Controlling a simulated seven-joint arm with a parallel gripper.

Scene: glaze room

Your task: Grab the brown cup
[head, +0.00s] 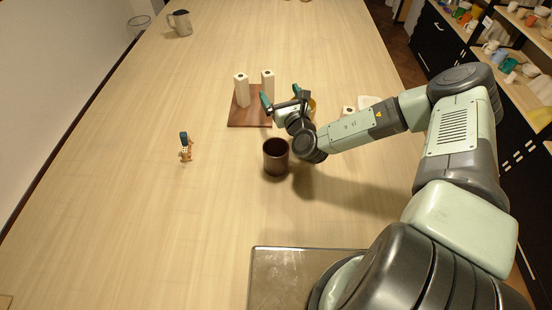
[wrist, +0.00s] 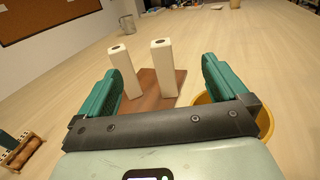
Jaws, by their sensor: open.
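The brown cup (head: 276,157) stands upright on the table in the head view, dark and open at the top. My gripper (head: 284,98) is open and empty, beyond the cup and above the near right part of a brown board. In the wrist view my gripper (wrist: 160,85) shows its two green fingers spread apart, with nothing between them close by. The brown cup does not show in the wrist view.
A yellow bowl (wrist: 266,122) sits by my right finger, partly hidden. A grey mug (head: 180,23) is far left. The table's left side is mostly clear.

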